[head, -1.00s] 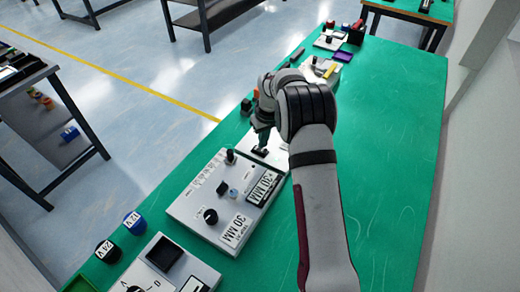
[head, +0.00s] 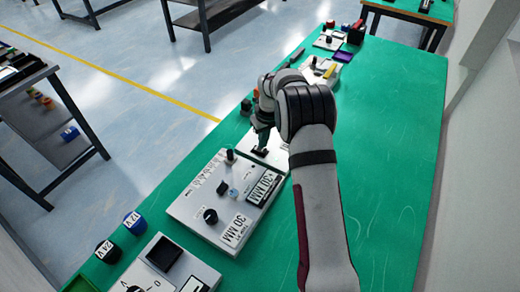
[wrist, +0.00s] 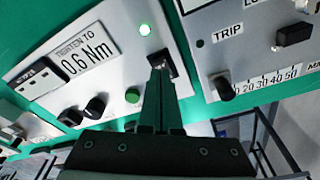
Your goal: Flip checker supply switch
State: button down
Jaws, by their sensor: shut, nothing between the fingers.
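In the wrist view a grey panel labelled "TIGHTEN TO 0.6 Nm" (wrist: 75,60) carries a small dark rocker switch (wrist: 166,60) near its edge. In the head view my gripper (head: 262,143) points down over the same panel (head: 277,154), which my arm partly hides. The switch (head: 260,151) shows small and dark there.
A box marked "30 MM" (head: 193,205) with knobs stands in front of the panel. More devices (head: 320,72) stand farther back. The green bench (head: 390,150) is clear on the right.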

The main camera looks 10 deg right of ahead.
aim_at(263, 151)
jog(key=shift+f, duration=0.85)
dwell(0.3)
notch_tip(263, 151, up, 7)
jog(key=shift+f, duration=0.1)
dwell(0.5)
jog(key=s+a+r+m, duration=0.2)
jog(key=s+a+r, duration=0.1)
jog(key=s+r, duration=0.4)
jog(key=s+a+r+m, duration=0.2)
jog(key=s+r, duration=0.3)
jog(key=s, duration=0.4)
jog(key=s+a+m+g, duration=0.1)
jog(key=s+a+m, duration=0.1)
jog(key=s, duration=1)
jog(key=s+a+f+m+g+y, duration=0.1)
jog(key=s+a+m, duration=0.1)
jog(key=s, duration=1)
jog(key=shift+s+f+m, duration=0.15)
jog(key=shift+f+m, duration=0.05)
jog(key=shift+m, duration=0.1)
